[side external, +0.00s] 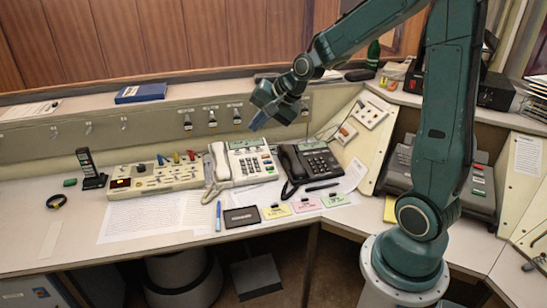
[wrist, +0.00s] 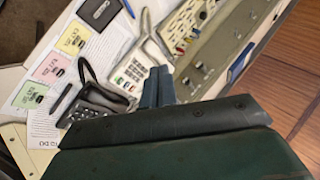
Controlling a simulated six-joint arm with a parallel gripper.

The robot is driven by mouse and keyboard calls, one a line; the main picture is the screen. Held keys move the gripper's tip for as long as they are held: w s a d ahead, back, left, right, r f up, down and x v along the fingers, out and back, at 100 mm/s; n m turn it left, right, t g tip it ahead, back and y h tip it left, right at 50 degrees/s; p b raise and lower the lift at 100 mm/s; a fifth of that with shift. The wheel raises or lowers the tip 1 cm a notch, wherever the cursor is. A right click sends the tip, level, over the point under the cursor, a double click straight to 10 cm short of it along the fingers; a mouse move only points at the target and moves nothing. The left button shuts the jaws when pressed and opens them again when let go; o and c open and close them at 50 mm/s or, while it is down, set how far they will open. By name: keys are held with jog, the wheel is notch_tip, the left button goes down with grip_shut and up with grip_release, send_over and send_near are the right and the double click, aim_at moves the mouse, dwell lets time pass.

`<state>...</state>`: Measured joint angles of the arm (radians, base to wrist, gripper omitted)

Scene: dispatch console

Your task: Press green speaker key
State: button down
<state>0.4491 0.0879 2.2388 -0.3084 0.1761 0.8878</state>
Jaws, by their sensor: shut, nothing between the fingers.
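The white desk phone (side external: 251,162) stands on the desk with a handset on its left, a display on top and small coloured keys on its right side. It also shows in the wrist view (wrist: 132,72). A black desk phone (side external: 313,160) stands right of it.
A switch panel (side external: 155,178) with levers stands left of the white phone, and a cordless phone (side external: 91,168) is farther left. Coloured cards (side external: 307,205), a black pad (side external: 241,217) and papers lie in front. A grey console (side external: 440,180) stands at right. The raised back ledge carries a blue binder (side external: 140,93).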

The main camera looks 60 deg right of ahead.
jog(key=w+d+f+m+t, duration=0.1)
jog(key=w+d+f+m, duration=0.4)
jog(key=d+f+m, duration=0.3)
jog(key=m+t+h, duration=0.1)
jog(key=m+h, duration=0.1)
jog(key=m, duration=0.4)
send_over(270, 168)
jog(key=s+a, duration=0.1)
jog(key=s, duration=0.2)
notch_tip(270, 168, down, 8)
jog(key=shift+w, duration=0.25)
jog(key=shift+w+d+f, duration=0.15)
jog(key=shift+f, duration=1.25)
jog(key=shift+w+d+f, duration=0.15)
jog(key=shift+w+f, duration=0.05)
jog(key=shift+f, duration=1.25)
jog(key=shift+w+d+f, duration=0.15)
jog(key=shift+f, duration=1.25)
jog(key=shift+w+f, duration=0.1)
jog(key=shift+f, duration=0.65)
jog(key=shift+r, duration=0.75)
